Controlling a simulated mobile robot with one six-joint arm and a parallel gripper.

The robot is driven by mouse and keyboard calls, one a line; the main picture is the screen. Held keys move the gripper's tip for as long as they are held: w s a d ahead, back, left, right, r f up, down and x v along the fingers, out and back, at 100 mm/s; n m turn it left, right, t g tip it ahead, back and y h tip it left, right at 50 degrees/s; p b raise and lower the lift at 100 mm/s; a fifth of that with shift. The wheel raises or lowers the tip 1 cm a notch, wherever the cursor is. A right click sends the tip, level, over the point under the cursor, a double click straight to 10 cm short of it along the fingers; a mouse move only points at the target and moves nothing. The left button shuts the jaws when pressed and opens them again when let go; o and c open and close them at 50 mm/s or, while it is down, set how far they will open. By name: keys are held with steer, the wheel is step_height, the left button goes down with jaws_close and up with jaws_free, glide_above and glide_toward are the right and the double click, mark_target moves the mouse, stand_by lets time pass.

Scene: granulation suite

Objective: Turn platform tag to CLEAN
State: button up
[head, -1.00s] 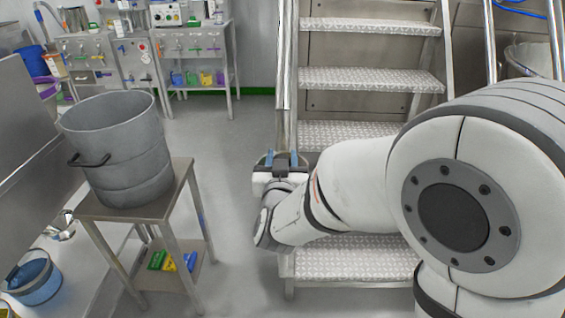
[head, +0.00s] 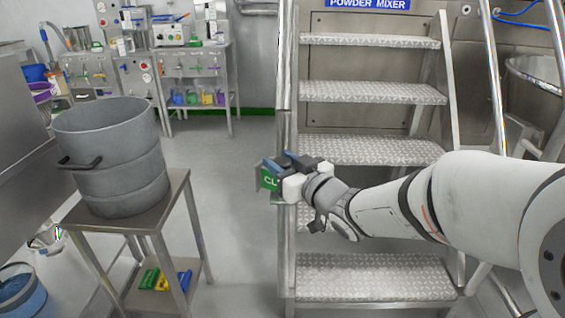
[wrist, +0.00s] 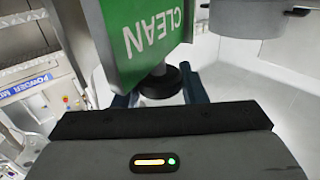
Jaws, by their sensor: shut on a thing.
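The platform tag (head: 268,180) is a green plate at the left rail of the steps. It shows its green face with white letters, "CL" readable in the head view; my gripper covers the rest. In the wrist view the tag (wrist: 145,35) reads CLEAN, and a round black knob (wrist: 160,82) sits below the plate. My gripper (head: 280,163) is at the tag. In the wrist view its blue fingers (wrist: 158,94) stand on both sides of the knob, shut on it.
Metal steps (head: 372,93) with tread plates rise behind my arm, under a POWDER MIXER sign (head: 367,4). A steel drum (head: 112,155) stands on a small table (head: 150,213) at left. Open floor lies between table and steps.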

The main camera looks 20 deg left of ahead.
steer(key=shift+n+g+y+p, duration=0.8)
steer(key=shift+n+g, duration=0.1)
steer(key=shift+g, duration=0.2)
steer(key=o, duration=1)
steer(key=p+v, duration=0.1)
steer(key=v, duration=0.5)
steer(key=shift+d+r+p, duration=0.1)
steer(key=shift+d+p, duration=0.2)
steer(key=shift+s+d, duration=0.4)
steer(key=shift+d, duration=0.1)
